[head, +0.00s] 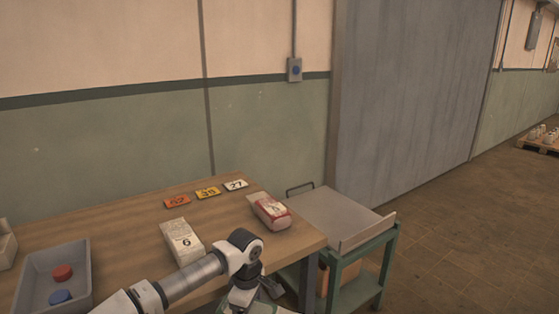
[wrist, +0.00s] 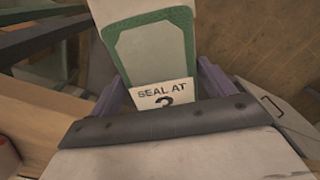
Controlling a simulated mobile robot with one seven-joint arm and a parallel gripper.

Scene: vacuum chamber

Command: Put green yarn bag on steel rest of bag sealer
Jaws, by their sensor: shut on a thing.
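In the wrist view a pale bag with a green border (wrist: 145,52) sits between the two purple fingers of my gripper (wrist: 163,86). My gripper is shut on it. A white label reading "SEAL AT" (wrist: 162,94) shows at its near end; the number under it is partly cut off. In the head view my wrist is at the bottom edge, in front of the table, and the bag is mostly hidden. A steel plate (head: 325,212) with a raised lip and a wire handle lies on a green stand right of the table. I cannot tell for sure whether it is the sealer's rest.
The wooden table (head: 130,215) holds a red-and-white bag (head: 270,211), a white bag marked 6 (head: 182,242), number cards (head: 207,192) and a grey tray (head: 82,268) with a red and a blue round piece. The steel plate is bare. Open floor lies to the right.

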